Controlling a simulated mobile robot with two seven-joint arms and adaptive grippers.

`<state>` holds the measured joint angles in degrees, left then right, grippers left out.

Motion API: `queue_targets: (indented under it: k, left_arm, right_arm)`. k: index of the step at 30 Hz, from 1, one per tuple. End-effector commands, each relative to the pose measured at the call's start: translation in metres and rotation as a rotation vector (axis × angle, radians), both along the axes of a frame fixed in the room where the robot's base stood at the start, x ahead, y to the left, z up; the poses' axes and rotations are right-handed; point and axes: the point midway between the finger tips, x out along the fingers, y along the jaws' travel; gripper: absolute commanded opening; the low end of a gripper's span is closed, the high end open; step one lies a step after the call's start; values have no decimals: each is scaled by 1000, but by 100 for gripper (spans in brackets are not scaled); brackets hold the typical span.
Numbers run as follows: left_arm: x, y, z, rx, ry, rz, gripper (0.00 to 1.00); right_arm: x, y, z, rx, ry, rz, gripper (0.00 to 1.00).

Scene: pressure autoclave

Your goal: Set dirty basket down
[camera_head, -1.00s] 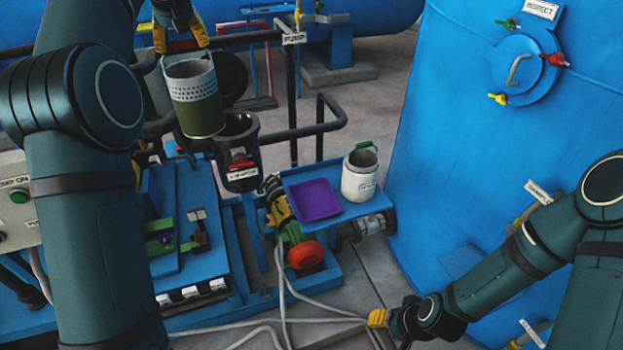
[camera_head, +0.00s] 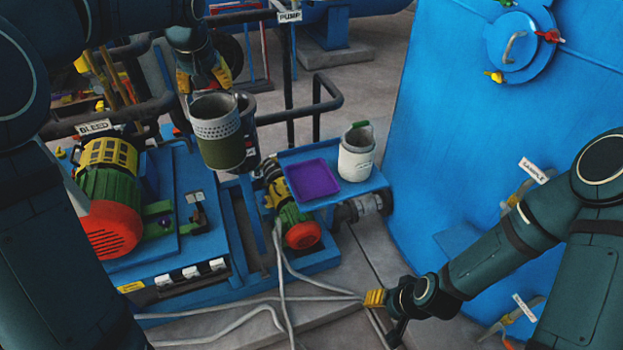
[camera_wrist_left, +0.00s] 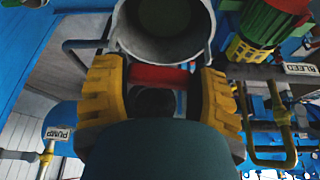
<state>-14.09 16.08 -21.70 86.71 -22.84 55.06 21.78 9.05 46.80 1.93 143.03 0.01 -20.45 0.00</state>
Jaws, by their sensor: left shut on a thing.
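The dirty basket (camera_head: 220,133), with a grey perforated upper wall and olive lower part, hangs roughly upright in the air from my left gripper (camera_head: 204,82). In the left wrist view, a red handle bar (camera_wrist_left: 160,75) lies between my yellow fingers, next to the basket's open rim (camera_wrist_left: 118,38). A flat purple tray (camera_head: 315,183) lies empty on a small blue shelf (camera_head: 342,193), right of and lower in the picture than the basket. A white basket (camera_head: 357,160) with a green handle stands beside the tray. My right gripper (camera_head: 374,298) is low; its finger opening is unclear.
A black holder (camera_head: 246,108) is partly hidden behind the basket. A dark pipe rail (camera_head: 318,100) stands behind the shelf, and a large blue tank (camera_head: 470,130) stands right of it. Motors (camera_head: 105,205) and hoses (camera_head: 285,270) lie left and below.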

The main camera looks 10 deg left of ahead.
Motion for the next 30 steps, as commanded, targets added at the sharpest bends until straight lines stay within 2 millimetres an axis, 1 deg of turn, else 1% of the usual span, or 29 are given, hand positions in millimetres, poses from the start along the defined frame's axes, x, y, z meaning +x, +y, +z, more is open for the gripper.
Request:
queue_targets:
  k: [1, 5, 9, 15, 24, 27, 30]
  left_arm:
    - [-7, -9, -11, -2, 1, -22, 18]
    - [-23, -32, -47, -2, 4, -78, 18]
    - [-41, -59, -88, -1, 4, -146, 18]
    - [-63, -92, -138, 0, 3, -226, 18]
    - [-88, -129, -193, 0, 4, -317, 18]
    - [-95, -139, -208, 1, 4, -340, 18]
    - [-100, -146, -219, 1, 2, -357, 18]
  right_arm:
    - [0, 0, 0, 0, 0, 0, 47]
    - [0, 0, 0, 0, 0, 0, 47]
    - [0, 0, 0, 0, 0, 0, 47]
    - [0, 0, 0, 0, 0, 0, 47]
    - [0, 0, 0, 0, 0, 0, 47]
    - [0, 0, 0, 0, 0, 0, 47]
    - [0, 0, 0, 0, 0, 0, 47]
